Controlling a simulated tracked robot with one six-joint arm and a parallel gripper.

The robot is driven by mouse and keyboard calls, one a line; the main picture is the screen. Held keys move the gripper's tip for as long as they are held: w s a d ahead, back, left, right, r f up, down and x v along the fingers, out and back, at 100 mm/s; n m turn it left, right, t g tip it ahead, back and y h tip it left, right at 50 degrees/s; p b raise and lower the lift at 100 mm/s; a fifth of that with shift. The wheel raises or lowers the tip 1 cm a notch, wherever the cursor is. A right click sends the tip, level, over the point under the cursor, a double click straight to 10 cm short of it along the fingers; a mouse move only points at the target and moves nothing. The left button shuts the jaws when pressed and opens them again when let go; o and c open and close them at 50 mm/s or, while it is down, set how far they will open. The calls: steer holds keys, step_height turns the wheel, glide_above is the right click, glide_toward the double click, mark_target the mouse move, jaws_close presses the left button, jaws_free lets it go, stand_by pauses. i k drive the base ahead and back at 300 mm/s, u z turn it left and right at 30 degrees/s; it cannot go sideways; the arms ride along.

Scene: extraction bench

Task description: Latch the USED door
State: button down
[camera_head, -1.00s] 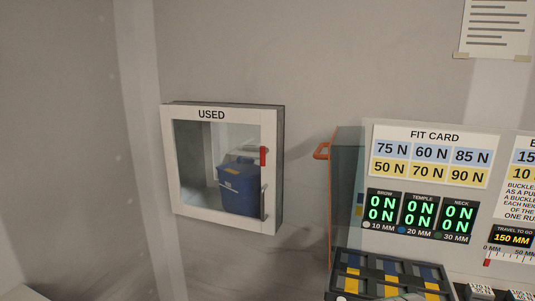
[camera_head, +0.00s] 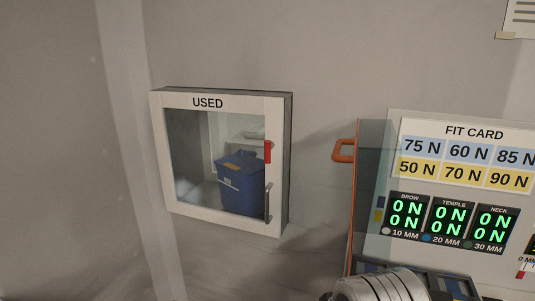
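The USED cabinet hangs on the wall at the left of the picture, and its USED door (camera_head: 210,222) has a white frame around a clear pane. The door looks closed against the cabinet body; I cannot tell whether a small gap remains. A red latch (camera_head: 267,151) stands upright on the door's right edge. A grey bar handle (camera_head: 267,203) stands below it. A blue bin (camera_head: 240,185) shows inside through the pane. My gripper is not in view; a pale, ribbed rounded part at the bottom looks like my arm.
A glass panel with an orange edge and orange handle (camera_head: 343,151) stands right of the cabinet. Beyond it is the FIT CARD board (camera_head: 400,150) with green displays (camera_head: 449,216). A dark tray (camera_head: 455,286) is partly hidden low down. The wall between cabinet and panel is bare.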

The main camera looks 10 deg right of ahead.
mark_target(269, 145)
steer(key=k, duration=1.35)
steer(key=u, duration=0.1)
steer(key=i, duration=0.65)
steer(key=u, duration=0.6)
steer(key=i, duration=0.55)
steer(key=u, duration=0.75)
steer(key=i, duration=0.45)
steer(key=u, duration=0.25)
